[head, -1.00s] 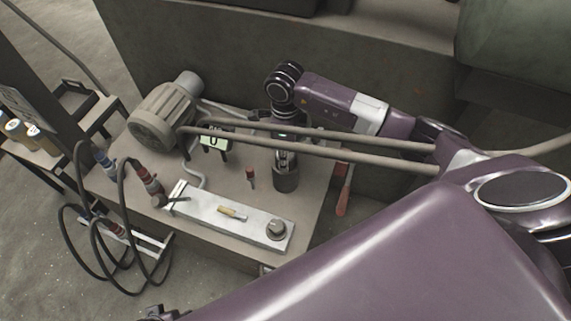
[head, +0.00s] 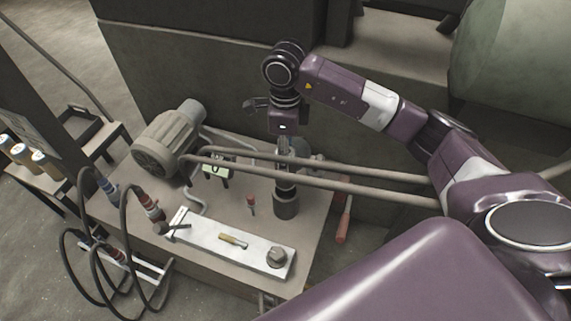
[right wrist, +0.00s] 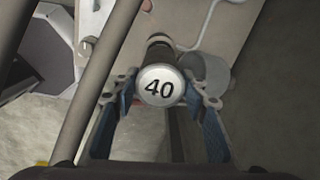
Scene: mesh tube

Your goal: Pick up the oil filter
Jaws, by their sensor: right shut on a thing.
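My right gripper (head: 285,150) points down above the workbench, its arm coming in from the right. In the right wrist view its two blue-padded fingers (right wrist: 163,102) flank a round white end cap marked 40 (right wrist: 159,86), which I take to be the top of the oil filter; they are shut on it. Below the gripper in the head view stands a dark upright cylinder (head: 286,206) on the bench. Whether the filter's lower end is still inside the cylinder I cannot tell. My left gripper is out of view.
Two brown pipes (head: 340,178) cross beside the gripper. A grey motor (head: 170,137) stands at the back left. A metal plate (head: 205,232) with a knob (head: 277,257) lies in front. A red-handled tool (head: 342,228) is right of the bench, and black hoses (head: 83,225) hang left.

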